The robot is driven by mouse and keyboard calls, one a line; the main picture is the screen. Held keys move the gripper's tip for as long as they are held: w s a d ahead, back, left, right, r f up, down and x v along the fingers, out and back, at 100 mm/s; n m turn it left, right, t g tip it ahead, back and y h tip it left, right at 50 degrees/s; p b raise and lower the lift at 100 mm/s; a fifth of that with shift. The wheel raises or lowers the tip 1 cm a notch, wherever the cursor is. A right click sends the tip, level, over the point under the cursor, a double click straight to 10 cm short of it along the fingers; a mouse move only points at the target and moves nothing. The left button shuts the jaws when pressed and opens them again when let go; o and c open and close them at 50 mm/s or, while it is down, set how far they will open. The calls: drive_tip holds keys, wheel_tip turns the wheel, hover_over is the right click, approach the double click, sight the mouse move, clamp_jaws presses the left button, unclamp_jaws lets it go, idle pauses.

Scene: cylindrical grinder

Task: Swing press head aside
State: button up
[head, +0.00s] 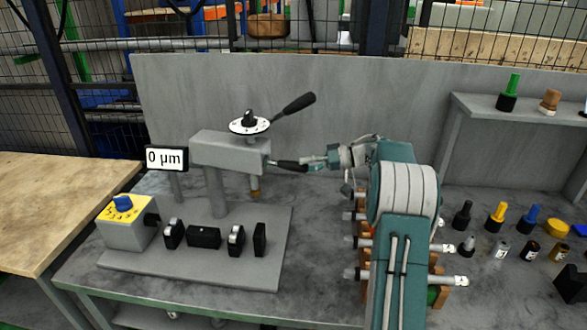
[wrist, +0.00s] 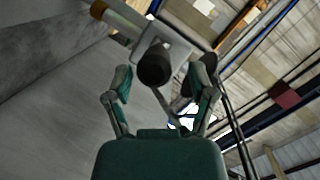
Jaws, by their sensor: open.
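The grey press head (head: 222,150) sits on a column (head: 214,190) on the base plate (head: 190,265). A dial with a black knob (head: 249,122) is on its top. One black-gripped lever (head: 300,103) rises to the right. A second black handle (head: 288,165) sticks out of the head's right end. My gripper (head: 309,164) is at the outer end of this handle. In the wrist view the handle's round black end (wrist: 154,66) lies between the spread fingers of my gripper (wrist: 166,76), nearer the left one. I see a gap at the right finger; contact is unclear.
A "0 µm" display (head: 167,158) and a yellow-topped control box (head: 125,222) stand left of the column. Several black blocks (head: 204,237) line the plate's front. A rack of tools (head: 438,291) is under my arm. Bottles and a shelf (head: 530,110) are at right.

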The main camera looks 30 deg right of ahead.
drive_tip(key=v, duration=0.7)
drive_tip(key=shift+s+d, duration=0.15)
drive_tip(key=shift+d, duration=0.2)
drive_tip(key=w+a+r+t+h, duration=0.2)
drive_tip(key=w+a+r+t, duration=0.35)
drive_tip(key=r, duration=0.35)
drive_tip(key=s+a+r+m+t+h, duration=0.25)
drive_tip(key=a+r+t+h, duration=0.4)
drive_tip(key=r+h, duration=0.55)
drive_tip(key=s+a+f+g, duration=0.4)
drive_tip(key=s+a+f, duration=0.1)
drive_tip(key=s, duration=0.6)
drive_tip(key=s+a+f+n+g, duration=0.1)
drive_tip(key=s+a+f+g, duration=0.4)
drive_tip(key=s+f, duration=0.3)
drive_tip(key=s+a+f+g, duration=0.4)
drive_tip(key=s+a+f, duration=0.2)
drive_tip(key=s, duration=0.9)
drive_tip(key=shift+s+a+f, duration=0.15)
drive_tip(key=shift+a+f, duration=0.05)
drive_tip(key=shift+f, duration=0.5)
